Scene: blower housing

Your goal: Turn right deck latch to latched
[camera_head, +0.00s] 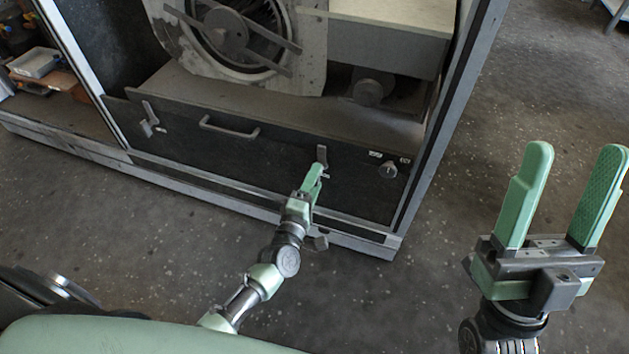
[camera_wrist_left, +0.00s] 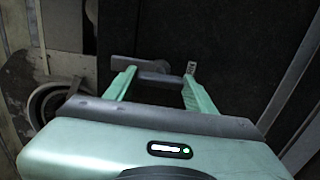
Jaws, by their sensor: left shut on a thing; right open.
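The right deck latch (camera_head: 322,154) is a small grey lever near the right end of the dark front panel. It points roughly upward in the head view. My left gripper (camera_head: 316,169) is at the latch, with its green fingers shut on it. In the left wrist view the latch (camera_wrist_left: 156,79) shows as a grey bar between the fingertips, with a lever part reaching left. The fingers partly hide it. The left deck latch (camera_head: 149,117) stands at the panel's other end. My right gripper (camera_head: 577,152) is open and empty, over the floor at right.
The blower wheel (camera_head: 235,35) sits behind the deck. A metal frame post (camera_head: 447,120) borders the right side. Small parts and trays (camera_head: 37,63) lie at far left.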

